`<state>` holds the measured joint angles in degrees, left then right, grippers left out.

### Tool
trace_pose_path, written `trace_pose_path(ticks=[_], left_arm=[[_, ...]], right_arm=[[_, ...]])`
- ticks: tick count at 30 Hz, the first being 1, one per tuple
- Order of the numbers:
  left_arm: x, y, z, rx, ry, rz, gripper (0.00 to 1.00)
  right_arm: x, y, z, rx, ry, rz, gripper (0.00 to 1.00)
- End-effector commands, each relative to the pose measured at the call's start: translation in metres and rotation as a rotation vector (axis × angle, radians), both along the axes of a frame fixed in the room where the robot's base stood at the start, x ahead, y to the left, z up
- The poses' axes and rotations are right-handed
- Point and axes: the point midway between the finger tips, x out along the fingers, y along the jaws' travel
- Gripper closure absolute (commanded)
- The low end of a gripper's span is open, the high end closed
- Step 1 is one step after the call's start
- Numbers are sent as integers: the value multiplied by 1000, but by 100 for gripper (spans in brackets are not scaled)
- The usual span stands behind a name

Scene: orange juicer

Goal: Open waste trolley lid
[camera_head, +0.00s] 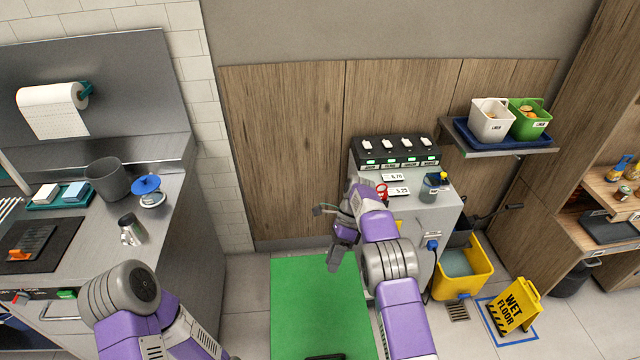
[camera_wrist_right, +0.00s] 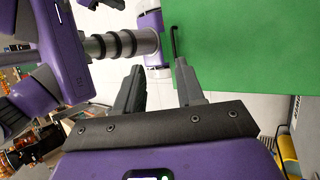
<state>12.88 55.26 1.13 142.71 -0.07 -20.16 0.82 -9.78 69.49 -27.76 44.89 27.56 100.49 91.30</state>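The waste trolley shows as a flat green lid (camera_head: 310,305) at the lower middle of the head view. It looks closed, and a dark handle (camera_head: 325,357) shows at its near edge, cut by the frame. My right gripper (camera_head: 338,255) is over the far edge of the lid in the head view, with its fingers partly hidden by its wrist. In the right wrist view its two fingers (camera_wrist_right: 160,88) are apart with nothing between them. The lid (camera_wrist_right: 240,55) and its black handle (camera_wrist_right: 175,42) lie beyond the fingers there. My left gripper is out of view.
A grey cabinet (camera_head: 440,215) with a black charger unit (camera_head: 395,150) stands right of the lid. A yellow bucket (camera_head: 470,285) and a wet floor sign (camera_head: 515,305) are on the floor at right. A steel counter (camera_head: 190,235) is at left.

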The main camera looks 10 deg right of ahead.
Motion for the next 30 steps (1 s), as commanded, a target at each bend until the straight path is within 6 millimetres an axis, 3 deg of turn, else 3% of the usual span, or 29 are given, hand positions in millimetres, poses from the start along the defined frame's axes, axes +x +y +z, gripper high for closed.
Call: trace_pose_path(ticks=[4,7,11,14,18,21,25,30], left_arm=[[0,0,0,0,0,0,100],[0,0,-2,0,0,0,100],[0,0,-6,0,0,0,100],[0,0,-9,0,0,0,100],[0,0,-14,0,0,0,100],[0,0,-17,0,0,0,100],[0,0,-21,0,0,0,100],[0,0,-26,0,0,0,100]], right_arm=[[0,-1,-3,3,-3,1,62],[-3,-8,-22,16,-28,8,62],[-14,-23,-73,50,-112,53,62],[-33,-34,-120,75,-201,129,62],[-69,-44,-174,104,-330,277,62],[-101,-46,-205,129,-422,407,62],[-144,-42,-231,168,-546,599,62],[-201,-27,-244,230,-725,872,62]])
